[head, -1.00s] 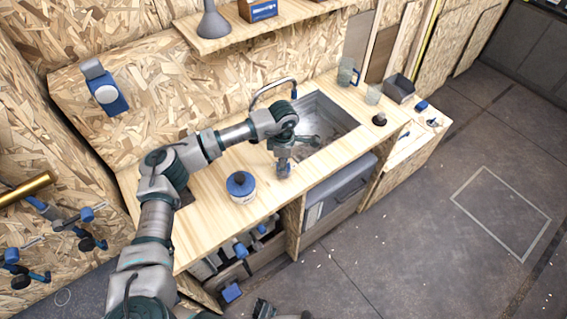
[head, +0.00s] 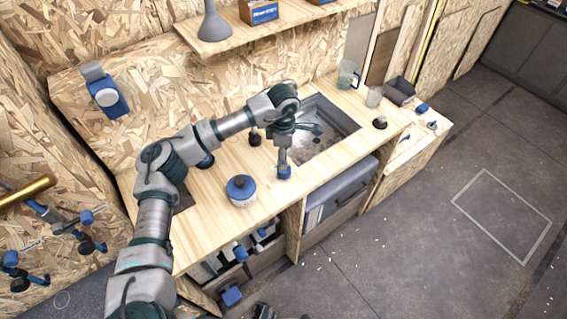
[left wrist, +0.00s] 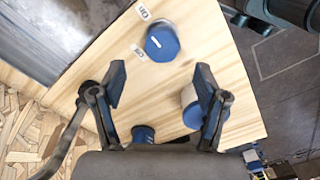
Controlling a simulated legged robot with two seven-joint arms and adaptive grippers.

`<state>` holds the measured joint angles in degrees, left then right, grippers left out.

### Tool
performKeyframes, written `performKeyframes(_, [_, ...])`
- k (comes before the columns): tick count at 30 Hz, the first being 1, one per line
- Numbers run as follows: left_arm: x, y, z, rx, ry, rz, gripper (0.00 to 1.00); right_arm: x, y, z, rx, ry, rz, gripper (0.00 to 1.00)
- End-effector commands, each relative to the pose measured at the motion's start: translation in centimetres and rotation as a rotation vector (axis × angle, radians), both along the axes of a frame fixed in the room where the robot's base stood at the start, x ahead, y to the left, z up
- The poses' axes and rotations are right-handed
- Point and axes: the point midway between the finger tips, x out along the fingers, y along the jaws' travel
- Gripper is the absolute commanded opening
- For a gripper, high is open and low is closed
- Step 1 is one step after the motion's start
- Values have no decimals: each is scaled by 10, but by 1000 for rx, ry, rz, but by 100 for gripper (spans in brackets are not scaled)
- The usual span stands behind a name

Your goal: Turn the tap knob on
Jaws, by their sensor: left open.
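The tap knob is a round blue knob with a white line on top. In the left wrist view the knob (left wrist: 162,41) sits on the wooden counter between the sink and a blue-lidded white container, with "On" and "Off" labels beside it. In the head view the knob (head: 284,173) shows near the counter's front edge. My left gripper (left wrist: 160,83) is open and empty, with the knob beyond its fingertips; in the head view the gripper (head: 282,158) points down just above the knob. A dark piece at the head view's bottom edge may be my right gripper (head: 263,311); its jaws are unclear.
The sink (head: 347,123) lies right of the knob. The white container (head: 241,191) stands left of it, close to one left finger in the wrist view. Glass mugs (head: 347,75) stand beyond the sink.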

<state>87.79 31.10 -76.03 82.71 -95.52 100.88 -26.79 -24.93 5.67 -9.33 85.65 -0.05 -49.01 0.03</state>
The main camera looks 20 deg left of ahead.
Motion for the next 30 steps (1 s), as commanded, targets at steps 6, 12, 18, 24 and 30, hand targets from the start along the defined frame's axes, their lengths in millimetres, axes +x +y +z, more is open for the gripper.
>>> performKeyframes(6, [1,0,42,0,-1,0,74,0,0,0,0,0,0,0])
performKeyframes(12, [1,0,57,0,1,-1,74,1,0,0,-1,0,0,0])
performKeyframes(18, [1,0,58,0,2,-1,74,1,0,0,-1,0,0,0])
performKeyframes(24, [1,0,58,0,2,0,74,2,-1,0,-1,1,0,0])
performKeyframes(30, [1,0,58,1,1,0,74,4,-1,0,-1,-2,-1,0])
